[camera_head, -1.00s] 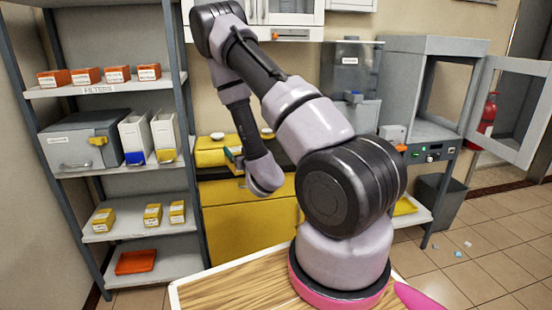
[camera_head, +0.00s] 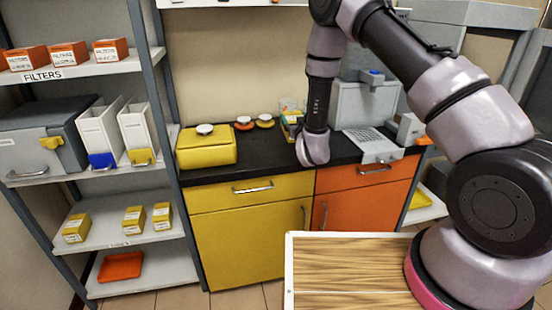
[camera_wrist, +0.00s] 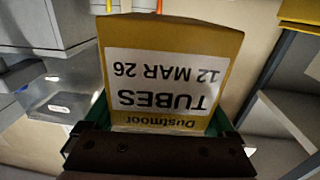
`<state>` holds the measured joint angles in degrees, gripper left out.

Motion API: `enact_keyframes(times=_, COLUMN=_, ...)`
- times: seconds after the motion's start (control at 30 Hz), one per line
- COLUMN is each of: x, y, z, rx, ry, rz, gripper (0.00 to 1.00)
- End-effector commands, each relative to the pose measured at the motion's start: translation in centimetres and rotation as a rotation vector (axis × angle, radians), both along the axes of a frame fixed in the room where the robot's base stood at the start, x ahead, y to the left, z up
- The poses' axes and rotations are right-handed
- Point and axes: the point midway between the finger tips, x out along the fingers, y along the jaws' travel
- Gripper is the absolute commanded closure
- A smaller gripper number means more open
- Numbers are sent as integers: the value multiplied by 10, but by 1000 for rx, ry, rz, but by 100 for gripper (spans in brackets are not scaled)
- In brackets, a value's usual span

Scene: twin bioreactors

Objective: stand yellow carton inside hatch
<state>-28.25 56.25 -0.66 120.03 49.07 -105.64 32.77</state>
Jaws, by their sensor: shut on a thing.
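My gripper (camera_wrist: 160,122) is shut on a yellow carton (camera_wrist: 226,50), with its green fingers at the carton's two sides. The carton's white label reads "Dustmoor TUBES 12 MAR 26" and appears upside down in the wrist view. In the head view my gripper (camera_head: 291,126) is small and mostly behind my wrist, in front of the dark counter's back part. The grey cabinet with a glazed door, possibly the hatch, shows only partly at the upper right (camera_head: 478,13); its opening cannot be made out there.
The dark counter (camera_head: 262,148) holds a yellow case (camera_head: 207,150), small round-lidded items and a grey machine (camera_head: 362,105). A shelf unit (camera_head: 150,75) at left holds small yellow cartons (camera_head: 133,220) and orange boxes.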

Motion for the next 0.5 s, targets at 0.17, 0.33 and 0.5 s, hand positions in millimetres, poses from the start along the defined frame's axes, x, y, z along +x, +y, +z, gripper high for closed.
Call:
enact_keyframes(times=0.17, x=0, y=62, z=1, rx=2, ry=10, rz=52, gripper=76)
enact_keyframes(times=0.33, x=-1, y=80, z=-11, rx=-1, ry=18, rz=67, gripper=76)
enact_keyframes(times=0.5, x=-1, y=80, z=-43, rx=-1, ry=18, rz=67, gripper=76)
